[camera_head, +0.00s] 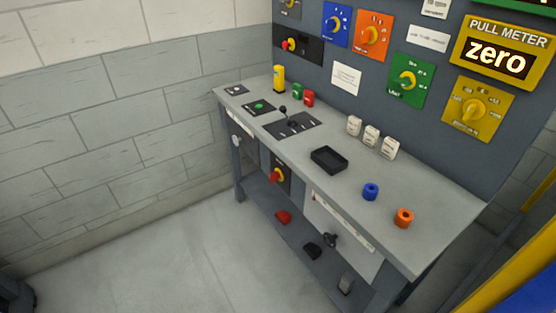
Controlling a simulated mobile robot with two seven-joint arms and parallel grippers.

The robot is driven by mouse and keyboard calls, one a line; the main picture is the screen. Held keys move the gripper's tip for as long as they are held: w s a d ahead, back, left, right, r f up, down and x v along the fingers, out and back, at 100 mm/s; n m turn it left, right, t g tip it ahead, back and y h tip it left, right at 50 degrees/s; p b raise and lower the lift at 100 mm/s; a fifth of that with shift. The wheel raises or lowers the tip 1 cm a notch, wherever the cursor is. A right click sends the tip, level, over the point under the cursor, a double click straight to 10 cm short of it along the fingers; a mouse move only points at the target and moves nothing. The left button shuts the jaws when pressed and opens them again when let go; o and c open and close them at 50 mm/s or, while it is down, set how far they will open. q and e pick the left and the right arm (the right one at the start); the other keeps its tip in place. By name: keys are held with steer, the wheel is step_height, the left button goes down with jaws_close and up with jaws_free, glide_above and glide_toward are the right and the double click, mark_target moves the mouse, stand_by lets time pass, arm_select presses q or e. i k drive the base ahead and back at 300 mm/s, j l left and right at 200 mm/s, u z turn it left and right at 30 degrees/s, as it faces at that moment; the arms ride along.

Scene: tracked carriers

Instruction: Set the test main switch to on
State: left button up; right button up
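Two red-and-yellow rotary switches show, and I cannot read which one is named test main. One switch (289,45) sits on a black plate (312,50) at the left of the upright panel. The other switch (277,176) is on a dark plate on the front of the bench, below the top. The handle positions and markings are too small to tell for certain. Neither of my grippers is in view.
The grey bench (440,218) carries a black tray (328,160), a blue ring (370,192), an orange ring (404,218), a yellow cylinder (279,78) and a lever plate (292,125). A PULL METER display (499,53) reads zero.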

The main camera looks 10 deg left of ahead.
mark_target(273, 176)
steer(key=i+j+z, duration=0.15)
steer(key=i, duration=0.3)
steer(key=i+j+z, duration=0.15)
steer(key=i+j, duration=0.3)
